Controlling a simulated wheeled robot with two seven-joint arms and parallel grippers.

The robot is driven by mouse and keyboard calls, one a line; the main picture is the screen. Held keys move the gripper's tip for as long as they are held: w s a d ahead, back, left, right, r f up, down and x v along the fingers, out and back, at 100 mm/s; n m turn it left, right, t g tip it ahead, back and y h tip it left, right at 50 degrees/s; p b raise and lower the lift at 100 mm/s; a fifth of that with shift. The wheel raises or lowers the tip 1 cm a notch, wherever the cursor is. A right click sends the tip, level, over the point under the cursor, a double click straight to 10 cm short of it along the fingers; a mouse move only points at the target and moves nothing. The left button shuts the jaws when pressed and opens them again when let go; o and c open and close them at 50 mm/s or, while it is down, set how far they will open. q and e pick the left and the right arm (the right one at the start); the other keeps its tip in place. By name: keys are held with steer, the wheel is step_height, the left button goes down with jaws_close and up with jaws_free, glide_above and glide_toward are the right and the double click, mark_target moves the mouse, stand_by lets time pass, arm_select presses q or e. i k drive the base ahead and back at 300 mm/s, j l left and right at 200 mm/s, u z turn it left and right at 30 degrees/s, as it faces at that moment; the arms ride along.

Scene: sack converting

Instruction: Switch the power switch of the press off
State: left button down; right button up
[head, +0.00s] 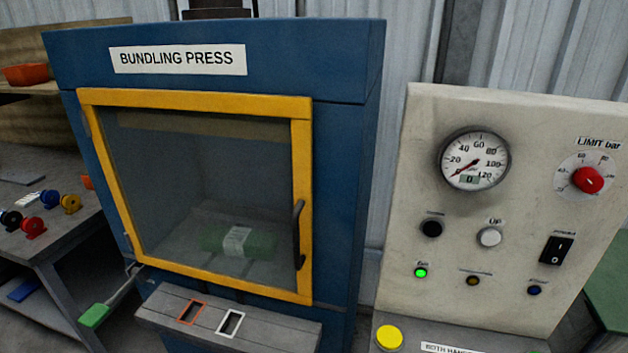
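The bundling press (345,130) is a blue cabinet with a yellow-framed window door (302,200), which looks shut. Its cream control panel (440,110) stands to the right. A black rocker switch (557,250) marked I and O sits at the panel's right side, under a small label too blurred to read. I cannot tell which side of the rocker is pressed in. A green lamp (420,273) at the panel's lower left is lit. Neither of my grippers is in view.
The panel also has a gauge (475,160), a red limit knob (588,180), a black button (431,229) and a white one (489,237). A yellow button (389,337) sits below. A green bundle (262,243) lies behind the window. A green-ended lever (95,315) sticks out lower left.

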mark_target(555, 256)
steer(key=z, duration=1.4)
